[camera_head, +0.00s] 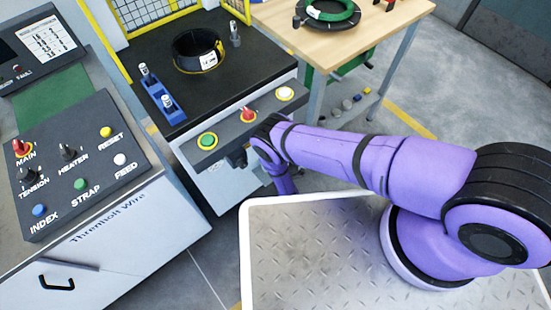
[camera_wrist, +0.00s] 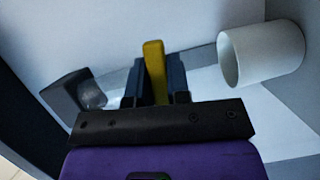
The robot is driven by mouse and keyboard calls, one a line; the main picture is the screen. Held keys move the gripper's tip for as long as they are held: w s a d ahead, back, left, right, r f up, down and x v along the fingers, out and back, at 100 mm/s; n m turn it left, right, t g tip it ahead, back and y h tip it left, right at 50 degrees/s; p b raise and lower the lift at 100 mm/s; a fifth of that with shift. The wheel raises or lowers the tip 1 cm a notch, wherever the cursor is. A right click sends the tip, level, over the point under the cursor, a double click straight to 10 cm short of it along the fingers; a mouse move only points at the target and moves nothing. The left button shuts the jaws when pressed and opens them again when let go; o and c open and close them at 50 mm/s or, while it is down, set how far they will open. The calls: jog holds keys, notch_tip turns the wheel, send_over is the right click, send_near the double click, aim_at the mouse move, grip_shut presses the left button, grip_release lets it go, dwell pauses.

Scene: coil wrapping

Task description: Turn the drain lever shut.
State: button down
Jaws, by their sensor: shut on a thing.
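The drain lever (camera_wrist: 153,58) is a yellow bar in the wrist view, standing between the two dark fingers of my gripper (camera_wrist: 155,78). The fingers are shut on it, and its tip reaches past them. In the head view my purple arm reaches down in front of the black-topped machine (camera_head: 225,108). The lever and my fingertips are hidden in that view. The lever's base is hidden behind the fingers.
A white cylinder (camera_wrist: 262,53) lies close right of the lever. A grey block (camera_wrist: 66,92) with a shiny rounded part (camera_wrist: 92,96) is on the left. In the head view, a control panel (camera_head: 75,165) stands left and a wooden table (camera_head: 355,40) behind.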

jog(key=shift+a, duration=0.1)
dwell(0.4)
jog(key=c, duration=1.1)
grip_release()
jog(key=shift+w+r, duration=0.1)
